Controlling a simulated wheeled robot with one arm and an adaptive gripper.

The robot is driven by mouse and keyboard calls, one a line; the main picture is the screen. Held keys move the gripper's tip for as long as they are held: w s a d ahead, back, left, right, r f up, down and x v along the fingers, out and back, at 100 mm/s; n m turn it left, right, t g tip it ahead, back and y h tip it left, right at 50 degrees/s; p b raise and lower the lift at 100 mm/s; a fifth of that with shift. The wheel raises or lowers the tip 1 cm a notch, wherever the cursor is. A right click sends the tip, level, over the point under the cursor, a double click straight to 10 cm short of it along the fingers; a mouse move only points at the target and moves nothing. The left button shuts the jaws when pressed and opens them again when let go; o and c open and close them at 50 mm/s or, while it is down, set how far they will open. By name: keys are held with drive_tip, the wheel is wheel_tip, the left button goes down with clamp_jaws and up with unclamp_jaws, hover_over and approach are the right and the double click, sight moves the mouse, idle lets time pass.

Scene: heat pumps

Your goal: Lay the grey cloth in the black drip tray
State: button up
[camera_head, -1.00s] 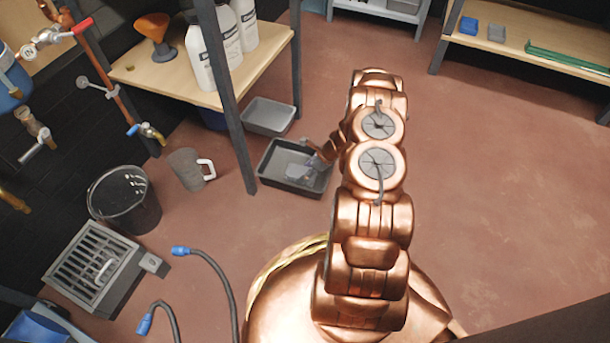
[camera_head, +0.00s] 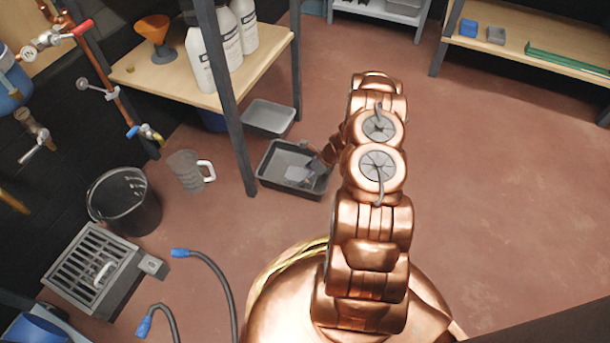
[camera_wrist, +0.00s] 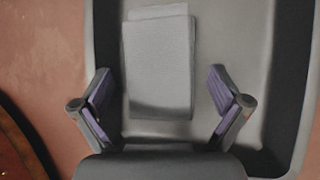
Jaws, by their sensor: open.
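The black drip tray (camera_head: 283,187) is on the floor beside the table leg, and its dark wall also shows in the wrist view (camera_wrist: 290,85). The grey cloth (camera_wrist: 158,65) is a folded rectangle lying on the tray's floor, toward its left wall in the wrist view. In the head view the cloth (camera_head: 297,174) is a small pale patch, partly hidden by my gripper. My gripper (camera_wrist: 160,75) is open over the tray, one finger on each side of the cloth, with visible gaps between. The head view shows it only small, partly behind my arm.
A grey tray (camera_head: 270,117) is behind the black one. A clear jug (camera_head: 186,171), a black bucket (camera_head: 124,202) and a grated unit (camera_head: 92,262) stand to the left. The table (camera_head: 150,75) holds white bottles (camera_head: 207,55). The floor at right is clear.

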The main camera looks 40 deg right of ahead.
drive_tip(key=p+v, duration=0.4)
drive_tip(key=v, duration=0.8)
drive_tip(key=w+a+r+n+g+y, duration=0.1)
drive_tip(key=w+a+r+n+g, duration=0.15)
drive_tip(key=a+r+n, duration=0.75)
drive_tip(key=s+a+r+n+g, duration=0.1)
drive_tip(key=s+a+r+n, duration=0.2)
drive_tip(key=a+r, duration=0.45)
drive_tip(key=s+a+r+n+g, duration=0.1)
drive_tip(key=s+a+r+n, duration=0.1)
drive_tip(key=a+r, duration=0.55)
drive_tip(key=s+a+r+n+g+h, duration=0.1)
drive_tip(key=s+a+r+n, duration=0.25)
drive_tip(key=s+r, duration=0.2)
drive_tip(key=s+a+r+n+g+h, duration=0.2)
drive_tip(key=s+r+n, duration=0.2)
drive_tip(key=s, duration=0.2)
drive_tip(key=s+r+n+h, duration=0.1)
drive_tip(key=s+r+n, duration=0.1)
drive_tip(key=s, duration=0.5)
drive_tip(key=s+r+n+h, duration=0.2)
drive_tip(key=s+n, duration=0.3)
drive_tip(key=s, duration=0.3)
drive_tip(key=shift+s+r+h, duration=0.2)
drive_tip(key=shift+r+h, duration=0.1)
drive_tip(key=shift+r, duration=0.2)
